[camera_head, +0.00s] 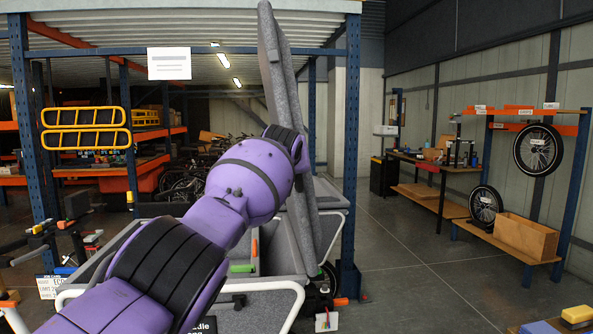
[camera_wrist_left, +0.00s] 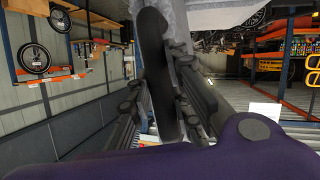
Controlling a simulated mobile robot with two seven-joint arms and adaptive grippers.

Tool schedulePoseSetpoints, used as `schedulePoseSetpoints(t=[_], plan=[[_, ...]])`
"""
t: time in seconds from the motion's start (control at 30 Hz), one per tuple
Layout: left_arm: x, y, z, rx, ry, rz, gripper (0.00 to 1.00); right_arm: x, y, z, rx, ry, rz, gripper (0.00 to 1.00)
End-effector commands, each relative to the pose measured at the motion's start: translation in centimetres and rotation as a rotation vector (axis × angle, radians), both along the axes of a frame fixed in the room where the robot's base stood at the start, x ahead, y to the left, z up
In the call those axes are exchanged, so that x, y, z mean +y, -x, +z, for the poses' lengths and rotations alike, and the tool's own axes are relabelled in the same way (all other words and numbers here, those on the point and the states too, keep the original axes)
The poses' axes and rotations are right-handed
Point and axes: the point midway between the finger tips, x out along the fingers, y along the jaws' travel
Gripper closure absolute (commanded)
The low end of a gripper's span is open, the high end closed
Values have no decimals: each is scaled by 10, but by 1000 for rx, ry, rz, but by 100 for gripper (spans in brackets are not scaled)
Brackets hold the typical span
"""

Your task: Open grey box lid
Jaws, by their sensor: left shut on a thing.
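The grey box lid (camera_head: 276,62) stands raised, nearly upright, above the open grey box (camera_head: 283,262) in the head view. My purple left arm reaches across to the lid from the lower left and covers part of the box. Its fingers are hidden behind the arm there. In the left wrist view, my left gripper (camera_wrist_left: 163,100) has its dark fingers on both sides of the lid's dark edge (camera_wrist_left: 153,50) and is shut on it. The lid's grey face (camera_wrist_left: 197,17) shows beside that edge. My right gripper is not in view.
A blue post (camera_head: 350,150) stands just right of the lid. A wooden box (camera_head: 526,236) sits on a low bench at the right, below a hanging wheel (camera_head: 538,150). Yellow frames (camera_head: 86,128) hang at the left. The floor at the centre right is clear.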

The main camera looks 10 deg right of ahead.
Motion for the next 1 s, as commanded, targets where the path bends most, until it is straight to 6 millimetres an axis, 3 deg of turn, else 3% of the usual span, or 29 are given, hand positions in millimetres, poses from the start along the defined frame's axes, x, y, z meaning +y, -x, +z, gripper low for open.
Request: schedulePoseSetpoints(t=[0.07, 0.1, 0.23, 0.67, 1.0], plan=[[-4, 1, 2, -3, 10, -5, 100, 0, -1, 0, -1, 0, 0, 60], [-4, 1, 2, -3, 10, -5, 81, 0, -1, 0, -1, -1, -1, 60], [-3, 1, 1, -1, 8, -4, 64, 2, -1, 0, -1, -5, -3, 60], [-1, 2, 1, -1, 5, -3, 63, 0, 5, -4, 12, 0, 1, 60], [5, 22, 7, -2, 4, -4, 63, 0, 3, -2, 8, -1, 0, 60]])
